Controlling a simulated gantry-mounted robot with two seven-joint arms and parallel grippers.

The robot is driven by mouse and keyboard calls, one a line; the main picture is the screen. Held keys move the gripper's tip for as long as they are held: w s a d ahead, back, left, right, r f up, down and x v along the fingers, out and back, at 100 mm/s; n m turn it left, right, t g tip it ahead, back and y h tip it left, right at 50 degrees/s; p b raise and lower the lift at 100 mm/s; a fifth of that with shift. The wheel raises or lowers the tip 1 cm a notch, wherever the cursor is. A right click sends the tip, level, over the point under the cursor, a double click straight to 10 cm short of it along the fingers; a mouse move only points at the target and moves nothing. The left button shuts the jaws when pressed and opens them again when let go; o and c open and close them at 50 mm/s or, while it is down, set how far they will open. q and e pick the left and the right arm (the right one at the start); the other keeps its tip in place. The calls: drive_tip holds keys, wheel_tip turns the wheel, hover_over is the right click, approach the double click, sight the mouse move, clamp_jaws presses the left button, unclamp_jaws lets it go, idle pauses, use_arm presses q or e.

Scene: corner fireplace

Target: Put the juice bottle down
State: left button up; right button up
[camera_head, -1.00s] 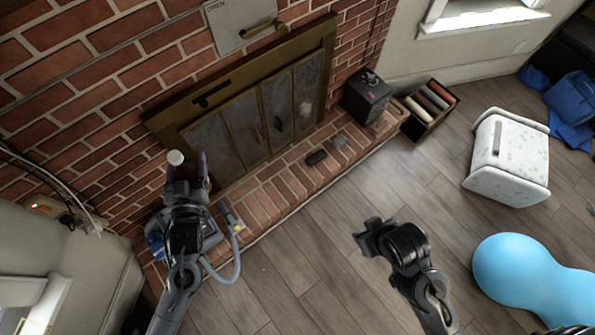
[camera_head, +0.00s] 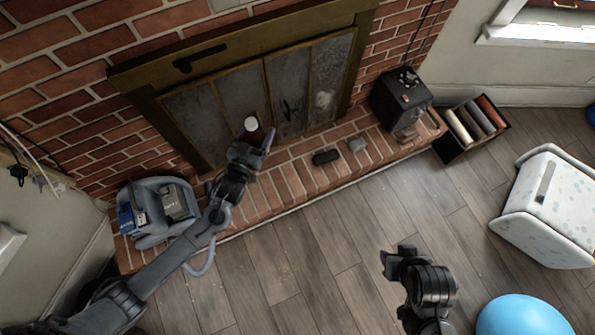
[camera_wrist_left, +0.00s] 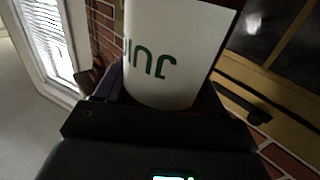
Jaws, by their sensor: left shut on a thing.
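The juice bottle shows a white cap (camera_head: 251,124) in the head view, just above my left gripper (camera_head: 256,140). In the left wrist view the bottle (camera_wrist_left: 172,50) is a white cylinder with green lettering that reads as part of "JUICE" upside down. My left gripper is shut on the bottle, in front of the fireplace doors and over the brick hearth (camera_head: 282,188). Its lower part is hidden by the gripper. I cannot tell the gap to the hearth. My right gripper (camera_head: 390,262) is over the wooden floor, and its fingers are not clear.
A blue-grey carpet cleaner (camera_head: 157,212) stands on the hearth's left end. A dark small object (camera_head: 327,157) and a grey one (camera_head: 357,145) lie mid-hearth. A black box (camera_head: 401,98) is at its right end, beside a crate of rolls (camera_head: 468,145). Bare bricks lie right of the cleaner.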

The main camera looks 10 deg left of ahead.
use_arm(q)
wheel_tip(320, 180, down, 41)
drive_tip(key=s+a+m+h+b, duration=0.1)
drive_tip(key=m+h+b, duration=0.15)
drive_tip(key=b, duration=2.75)
drive_tip(key=w+a+f+b, duration=0.1)
drive_tip(key=a+f+b, duration=1)
drive_tip(key=shift+a+n+g, duration=0.3)
drive_tip(key=shift+a+n, duration=0.05)
drive_tip(key=shift+a, duration=0.05)
drive_tip(key=shift+f, duration=0.15)
drive_tip(key=o, duration=1.5)
drive_tip(key=shift+f, duration=0.1)
